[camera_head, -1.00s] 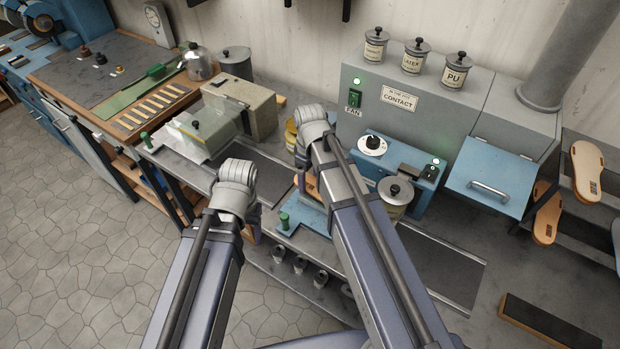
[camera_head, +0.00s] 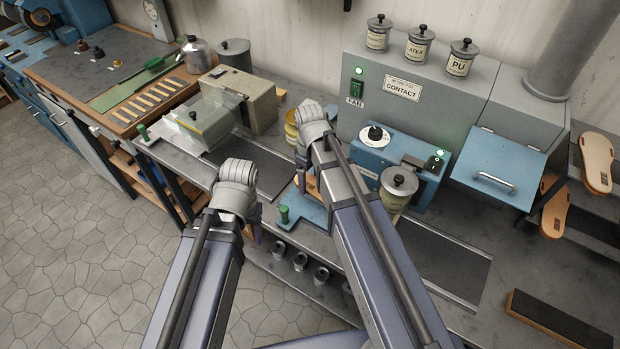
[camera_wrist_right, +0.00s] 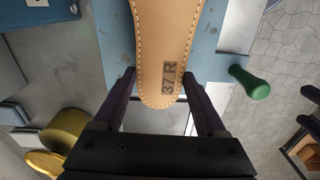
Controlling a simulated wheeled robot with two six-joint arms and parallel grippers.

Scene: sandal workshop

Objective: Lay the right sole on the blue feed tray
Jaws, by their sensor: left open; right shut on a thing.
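The right sole (camera_wrist_right: 166,50) is tan with a stitched edge and a "37 R" stamp. My right gripper (camera_wrist_right: 159,76) is shut on its rounded end, one finger on each side. In the right wrist view the sole lies over the blue feed tray (camera_wrist_right: 204,65), which has a green knob. I cannot tell whether sole and tray touch. In the head view the tray (camera_head: 313,214) and a small part of the sole (camera_head: 312,186) show beside my right arm, which hides the rest. My left gripper (camera_head: 254,226) is open, mostly hidden behind its wrist, left of the tray.
A blue machine (camera_head: 432,180) with a dial and a lidded pot (camera_head: 398,186) stand right of the tray. A grey contact cabinet (camera_head: 420,95) is behind. A beige box machine (camera_head: 250,103) is at back left. Other soles (camera_head: 597,160) lie on a rack at right.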

